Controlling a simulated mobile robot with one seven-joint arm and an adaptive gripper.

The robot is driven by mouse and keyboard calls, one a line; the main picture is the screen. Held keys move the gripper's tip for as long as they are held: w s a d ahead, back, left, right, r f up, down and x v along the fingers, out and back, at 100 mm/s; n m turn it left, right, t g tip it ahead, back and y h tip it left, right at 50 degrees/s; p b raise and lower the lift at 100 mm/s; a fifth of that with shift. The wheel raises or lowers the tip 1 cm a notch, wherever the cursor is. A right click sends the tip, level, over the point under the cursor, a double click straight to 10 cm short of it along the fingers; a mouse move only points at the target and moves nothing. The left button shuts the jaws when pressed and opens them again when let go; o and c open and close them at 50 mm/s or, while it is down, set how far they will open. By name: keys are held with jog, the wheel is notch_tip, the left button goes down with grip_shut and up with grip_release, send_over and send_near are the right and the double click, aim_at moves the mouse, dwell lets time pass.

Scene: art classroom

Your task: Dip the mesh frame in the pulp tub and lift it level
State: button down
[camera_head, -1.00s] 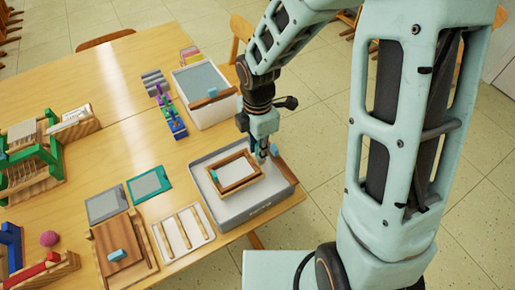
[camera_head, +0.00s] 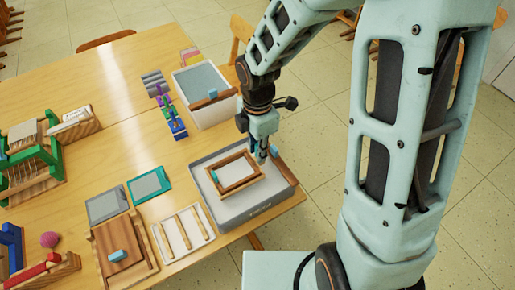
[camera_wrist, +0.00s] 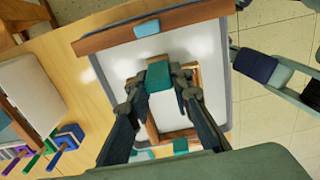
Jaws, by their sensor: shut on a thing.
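The mesh frame (camera_head: 214,184) is a brown wooden rectangle around a pale sheet, inside the grey pulp tub (camera_head: 240,214). In the wrist view the frame (camera_wrist: 194,78) is partly hidden behind my fingers, above the pale contents of the tub (camera_wrist: 98,68). My gripper (camera_head: 262,155) comes down at the frame's far right side. In the wrist view my gripper (camera_wrist: 159,84) is shut on the frame's teal grip block (camera_wrist: 158,75). The frame looks about level. I cannot tell whether its underside touches the pulp.
A wooden bar (camera_head: 283,172) with a blue knob lies along the tub's right rim. A second white tub (camera_head: 213,110) stands behind. A slatted rack (camera_head: 180,232), flat screens (camera_head: 149,184) and a wooden press board (camera_head: 124,265) lie left. Open floor is at right.

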jog(key=shift+r+p, duration=2.3)
jog(key=shift+r, duration=0.25)
